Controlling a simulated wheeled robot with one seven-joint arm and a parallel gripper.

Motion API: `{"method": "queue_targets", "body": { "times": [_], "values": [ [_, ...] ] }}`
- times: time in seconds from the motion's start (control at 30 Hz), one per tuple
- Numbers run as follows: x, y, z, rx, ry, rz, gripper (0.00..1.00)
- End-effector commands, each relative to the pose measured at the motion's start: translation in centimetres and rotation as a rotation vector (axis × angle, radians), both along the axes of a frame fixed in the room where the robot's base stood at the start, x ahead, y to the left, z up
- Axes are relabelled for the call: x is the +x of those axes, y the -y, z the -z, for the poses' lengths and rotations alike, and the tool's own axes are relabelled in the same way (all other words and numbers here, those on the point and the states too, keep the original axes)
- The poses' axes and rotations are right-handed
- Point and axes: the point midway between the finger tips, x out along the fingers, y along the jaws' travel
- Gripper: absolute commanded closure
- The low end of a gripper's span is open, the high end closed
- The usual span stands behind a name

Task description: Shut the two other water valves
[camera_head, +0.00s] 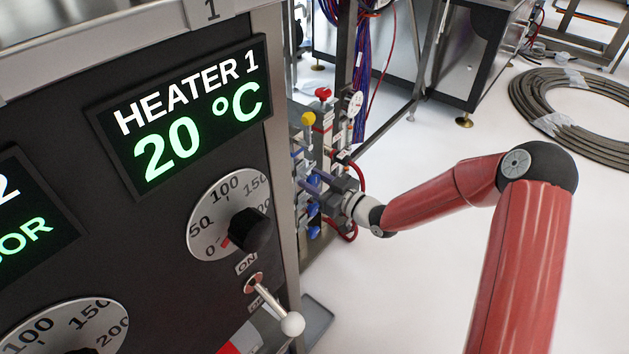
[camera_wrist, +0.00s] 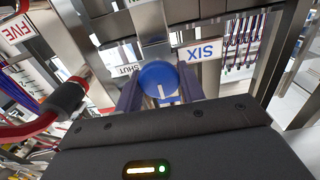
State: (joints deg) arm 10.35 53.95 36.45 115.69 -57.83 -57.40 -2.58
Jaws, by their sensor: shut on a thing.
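In the wrist view, a round blue valve knob (camera_wrist: 158,73) sits between the two fingers of my gripper (camera_wrist: 160,88), which is shut on it. A label SIX (camera_wrist: 200,51) is to the right of the knob, and an upside-down SHUT label (camera_wrist: 129,70) is at its left. In the head view, my gripper (camera_head: 320,185) reaches from the right to the valve panel beside the heater cabinet. Blue knobs (camera_head: 313,209) show just below it. A yellow knob (camera_head: 308,118) and a red knob (camera_head: 323,93) stand higher up. My gripper partly hides the panel.
The heater cabinet (camera_head: 120,230) with dials fills the left of the head view, close to the valve panel. A coiled hose (camera_head: 540,115) lies on open floor.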

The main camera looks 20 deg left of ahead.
Motion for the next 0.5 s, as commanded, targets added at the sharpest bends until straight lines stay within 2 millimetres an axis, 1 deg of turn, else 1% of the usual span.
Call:
{"method": "queue_targets", "body": {
  "times": [0.27,0.5],
  "values": [
    [0.05,0.06,-0.05,0.022,-0.055,0.001,0.84],
    [0.11,0.10,-0.08,0.083,-0.203,0.001,0.84]
  ]
}}
